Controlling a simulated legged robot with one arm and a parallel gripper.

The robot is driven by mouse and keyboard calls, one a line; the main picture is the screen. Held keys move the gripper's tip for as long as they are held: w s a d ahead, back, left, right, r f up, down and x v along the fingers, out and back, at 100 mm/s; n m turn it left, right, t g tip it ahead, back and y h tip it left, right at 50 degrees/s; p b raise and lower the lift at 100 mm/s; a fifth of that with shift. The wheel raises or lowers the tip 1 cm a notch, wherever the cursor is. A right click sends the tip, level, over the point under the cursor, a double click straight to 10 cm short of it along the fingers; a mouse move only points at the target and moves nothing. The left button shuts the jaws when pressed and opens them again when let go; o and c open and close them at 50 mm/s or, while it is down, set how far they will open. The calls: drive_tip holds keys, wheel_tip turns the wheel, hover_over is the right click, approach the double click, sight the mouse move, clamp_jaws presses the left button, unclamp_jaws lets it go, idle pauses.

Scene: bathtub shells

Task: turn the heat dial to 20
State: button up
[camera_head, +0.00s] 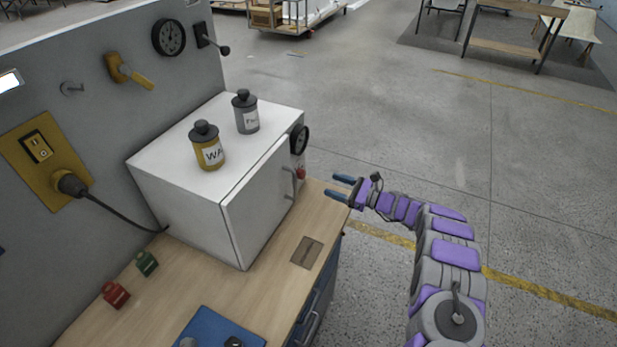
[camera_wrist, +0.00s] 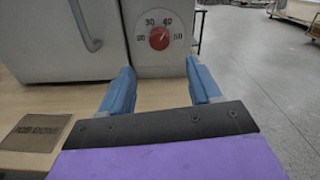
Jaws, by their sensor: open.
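The heat dial (camera_wrist: 159,40) is a small red knob on a pale panel marked 20, 30, 40 and 50. A light mark on it seems to point up and right, towards 40, but it is too small to be sure. In the head view the red dial (camera_head: 300,173) shows at the right end of the white oven's front (camera_head: 262,200). My gripper (camera_head: 339,187) is open and empty, to the right of the dial and apart from it. In the wrist view the dial appears between and beyond my two blue fingers (camera_wrist: 160,78).
A yellow bottle (camera_head: 208,150) and a grey bottle (camera_head: 246,113) stand on the oven. The oven door handle (camera_wrist: 86,25) is left of the dial. A plaque (camera_head: 306,252) lies on the wooden bench (camera_head: 240,300). Floor right of the bench is clear.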

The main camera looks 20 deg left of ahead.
sight(304, 175)
drive_tip(key=a, duration=0.7)
drive_tip(key=a+b, duration=0.1)
drive_tip(key=a, duration=0.2)
drive_tip(key=shift+w+a, duration=0.2)
drive_tip(key=shift+w, duration=0.2)
drive_tip(key=shift+c, duration=0.2)
drive_tip(key=shift+r, duration=0.1)
drive_tip(key=c, duration=1)
